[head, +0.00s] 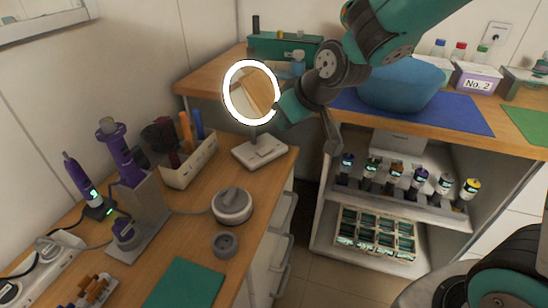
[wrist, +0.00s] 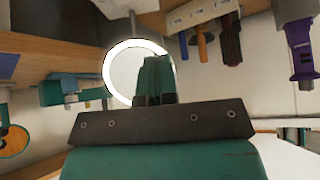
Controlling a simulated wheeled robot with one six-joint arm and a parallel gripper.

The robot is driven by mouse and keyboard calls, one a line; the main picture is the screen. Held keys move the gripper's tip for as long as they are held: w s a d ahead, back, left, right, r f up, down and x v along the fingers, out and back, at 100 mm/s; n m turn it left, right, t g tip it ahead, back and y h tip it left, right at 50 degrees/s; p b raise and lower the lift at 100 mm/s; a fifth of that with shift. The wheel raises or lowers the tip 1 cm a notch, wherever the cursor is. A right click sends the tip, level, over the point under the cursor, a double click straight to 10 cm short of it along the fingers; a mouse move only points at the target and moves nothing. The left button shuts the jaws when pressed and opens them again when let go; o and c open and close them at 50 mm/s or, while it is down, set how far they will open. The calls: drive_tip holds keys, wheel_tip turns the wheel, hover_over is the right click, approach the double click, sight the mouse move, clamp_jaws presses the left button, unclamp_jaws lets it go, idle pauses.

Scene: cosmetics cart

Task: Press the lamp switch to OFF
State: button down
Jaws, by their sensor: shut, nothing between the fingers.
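The ring lamp (head: 229,94) stands on the wooden counter, upright on a white base (head: 244,157). Its ring glows white around a mirror. A small raised plate on the base (head: 268,147) may be the switch, but its position is too small to read. In the wrist view the glowing ring (wrist: 112,72) is partly hidden behind my fingers. My gripper (wrist: 154,78) is shut and empty. In the head view my gripper (head: 287,107) is at the right side of the ring, above the base; whether it touches the ring is unclear.
A white tool holder (head: 190,166) stands left of the lamp base. A round grey device (head: 232,206) sits in front of it. A blue bowl (head: 400,85) stands on a blue mat at right. A shelf cart with several bottles (head: 400,206) is below.

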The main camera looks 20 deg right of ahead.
drive_tip(key=w+d+f+t+h+b, duration=0.1)
drive_tip(key=w+d+f+t, duration=0.1)
drive_tip(key=w+f, duration=0.4)
drive_tip(key=shift+w+d, duration=0.75)
hover_over(270, 146)
drive_tip(key=s, duration=0.3)
wheel_tip(270, 146, down, 6)
drive_tip(key=f, duration=0.4)
drive_tip(key=shift+w+d, duration=0.25)
drive_tip(key=shift+f, duration=0.4)
